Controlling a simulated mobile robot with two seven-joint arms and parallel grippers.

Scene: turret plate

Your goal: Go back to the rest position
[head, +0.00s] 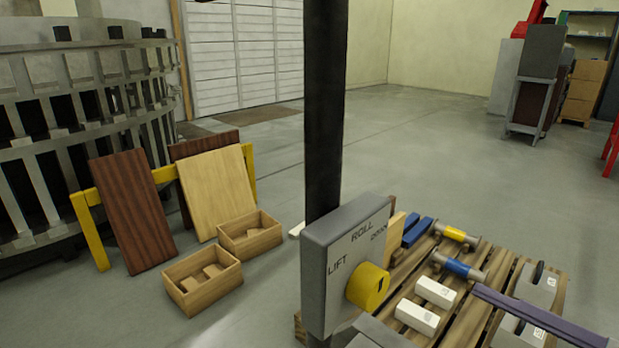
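Neither of my grippers shows in the head view, so whether they are open or shut is hidden. A grey control box (335,255) stands in the near middle, marked LIFT and ROLL. A yellow knob (367,287) is on its face. A slatted wooden pallet (398,281) lies to its right. On it are white blocks (417,317), a bar with a blue band (458,268), a bar with a yellow band (456,236) and grey weights (536,287). A long purple-grey bar (540,317) crosses the pallet's right side.
A dark upright post (325,110) rises behind the box. Two wooden crates (205,302) (250,247) sit on the floor at left. Boards (133,209) lean on a yellow rail (92,232) beside a large grey ring structure (75,60). Open floor (440,150) lies beyond the pallet.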

